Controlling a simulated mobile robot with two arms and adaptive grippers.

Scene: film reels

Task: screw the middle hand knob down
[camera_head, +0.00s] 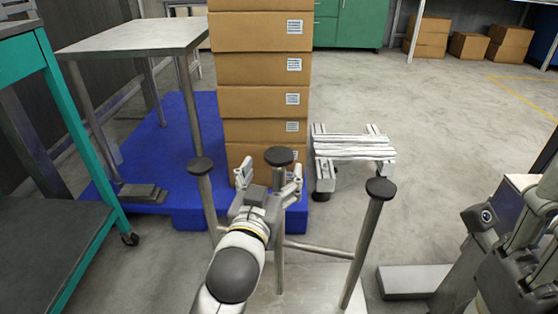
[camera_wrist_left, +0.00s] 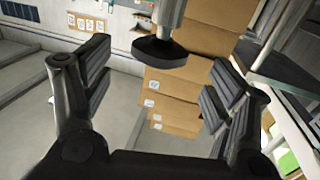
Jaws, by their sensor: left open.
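Three dark round hand knobs top upright metal posts in the head view: a left knob (camera_head: 200,165), the middle knob (camera_head: 279,156) and a right knob (camera_head: 381,188). My left gripper (camera_head: 271,172) is open, with one finger on each side of the middle post, just below its knob as seen from the head. In the left wrist view, which looks upside down, the middle knob (camera_wrist_left: 159,52) shows between the spread fingers (camera_wrist_left: 155,85), apart from both. My right arm and gripper (camera_head: 512,250) are at the lower right; its finger opening is unclear.
A metal crossbar (camera_head: 318,249) joins the posts low down. Stacked cardboard boxes (camera_head: 262,68) stand behind on a blue platform (camera_head: 182,222). A white slatted stand (camera_head: 353,147) is to the right. A teal-framed cart (camera_head: 82,130) is at left. Open floor lies at right.

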